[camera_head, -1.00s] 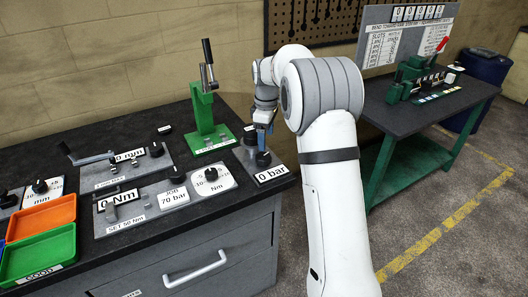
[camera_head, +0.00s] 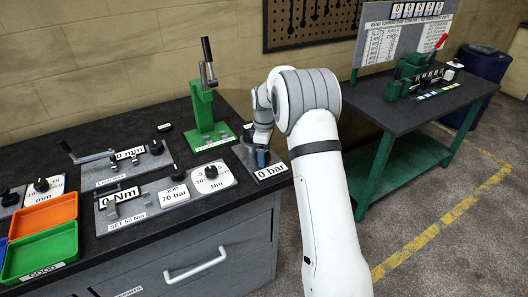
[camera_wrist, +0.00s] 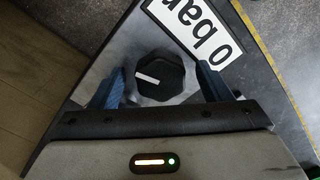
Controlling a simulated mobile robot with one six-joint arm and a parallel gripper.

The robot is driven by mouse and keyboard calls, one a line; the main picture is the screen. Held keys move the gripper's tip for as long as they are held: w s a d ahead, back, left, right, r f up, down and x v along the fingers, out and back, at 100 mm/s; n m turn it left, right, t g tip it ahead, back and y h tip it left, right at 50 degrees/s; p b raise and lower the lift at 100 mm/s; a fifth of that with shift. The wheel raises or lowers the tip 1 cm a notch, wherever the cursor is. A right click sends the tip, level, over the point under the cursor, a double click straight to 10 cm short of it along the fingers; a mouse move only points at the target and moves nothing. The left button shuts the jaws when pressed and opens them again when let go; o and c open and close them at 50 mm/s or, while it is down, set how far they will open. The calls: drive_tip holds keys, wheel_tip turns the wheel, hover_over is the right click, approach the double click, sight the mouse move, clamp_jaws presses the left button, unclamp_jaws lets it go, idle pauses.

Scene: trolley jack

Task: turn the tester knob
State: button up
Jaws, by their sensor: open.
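The tester knob (camera_wrist: 160,76) is a black faceted knob with a white pointer line, on a grey plate with a "0 bar" label (camera_wrist: 196,28). In the wrist view it sits between the two blue fingers of my gripper (camera_wrist: 160,86), which is open. A gap shows on both sides of the knob, so the fingers do not appear to touch it. In the head view my gripper (camera_head: 260,156) is low over the tester at the right end of the bench, just behind the "0 bar" label (camera_head: 270,171). The knob is hidden there by my gripper.
A green press (camera_head: 209,118) stands just left of my gripper. A panel with a dial (camera_head: 210,173) and a "70 bar" label lies further left, with orange (camera_head: 42,217) and green (camera_head: 40,250) trays beyond. The bench's right edge is close by.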

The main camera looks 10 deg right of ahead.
drive_tip(key=c, duration=1)
drive_tip(key=shift+o, duration=0.2)
drive_tip(key=m+b, duration=0.1)
drive_tip(key=m, duration=0.3)
drive_tip(key=shift+s+a+m, duration=0.1)
drive_tip(key=shift+m, duration=0.2)
drive_tip(key=m, duration=0.4)
drive_tip(key=shift+m+b, duration=0.3)
drive_tip(key=shift+b, duration=0.1)
drive_tip(key=m, duration=0.5)
drive_tip(key=shift+s+a, duration=0.1)
drive_tip(key=shift+a, duration=0.1)
drive_tip(key=m, duration=0.4)
drive_tip(key=shift+a+b, duration=0.1)
drive_tip(key=shift+b, duration=0.25)
drive_tip(key=shift+m, duration=0.4)
